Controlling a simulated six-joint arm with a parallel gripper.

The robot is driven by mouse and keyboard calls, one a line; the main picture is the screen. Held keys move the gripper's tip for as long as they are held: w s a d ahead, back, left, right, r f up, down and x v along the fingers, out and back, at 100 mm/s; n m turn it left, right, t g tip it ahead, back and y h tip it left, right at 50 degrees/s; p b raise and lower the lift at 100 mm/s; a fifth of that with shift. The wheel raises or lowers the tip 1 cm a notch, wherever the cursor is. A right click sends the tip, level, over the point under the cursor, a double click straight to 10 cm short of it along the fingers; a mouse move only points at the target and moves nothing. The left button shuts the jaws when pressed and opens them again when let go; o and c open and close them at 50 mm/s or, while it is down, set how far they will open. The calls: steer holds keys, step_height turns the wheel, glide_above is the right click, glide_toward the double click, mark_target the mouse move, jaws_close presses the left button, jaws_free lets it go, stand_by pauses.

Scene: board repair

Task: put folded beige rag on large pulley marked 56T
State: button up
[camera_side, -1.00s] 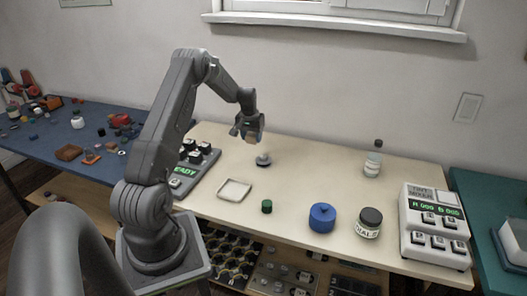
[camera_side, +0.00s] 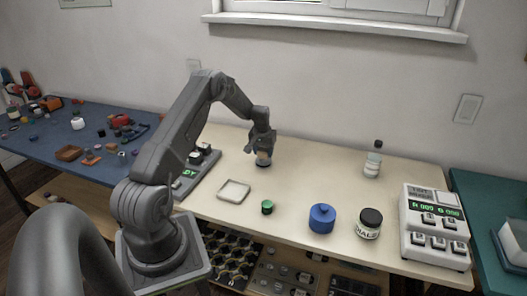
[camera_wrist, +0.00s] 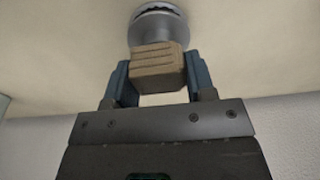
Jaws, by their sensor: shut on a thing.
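My gripper (camera_wrist: 158,78) is shut on the folded beige rag (camera_wrist: 158,68), a small block with lines across it, held between the two fingers in the wrist view. The large pulley (camera_wrist: 160,22), a grey disc with a dark toothed part, shows just beyond the rag. The rag overlaps it in this view, and I cannot tell whether they touch. In the side view my gripper (camera_side: 262,148) is low over the pulley (camera_side: 263,162), which stands on the cream table. The 56T mark is not readable.
A shallow cream tray (camera_side: 234,191), a green cylinder (camera_side: 267,207), a blue lidded pot (camera_side: 322,218) and a dark-lidded jar (camera_side: 368,224) stand nearer the front. A bottle (camera_side: 373,160) and a white meter box (camera_side: 434,228) are at right. The table between pulley and bottle is clear.

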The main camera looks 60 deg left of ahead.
steer(key=o, duration=0.9)
steer(key=shift+f, duration=0.1)
step_height(320, 180, up, 12)
steer(key=s+d, duration=0.1)
steer(key=s+d+r+m+t, duration=0.1)
steer(key=s+d+r+m, duration=0.1)
steer(key=d+r, duration=0.9)
steer(key=s+d+r+m+t, duration=0.1)
steer(key=d+r+m, duration=0.2)
steer(key=d+r, duration=0.85)
steer(key=s+d+f+m+t, duration=0.1)
steer(key=s+d+f+m, duration=0.1)
steer(key=s+d, duration=0.7)
steer(key=s+d+f+m+t+h, duration=0.1)
steer(key=s+d+f+m, duration=0.1)
steer(key=s+d, duration=0.7)
steer(key=shift+s+d, duration=0.4)
steer(key=shift+d, duration=0.75)
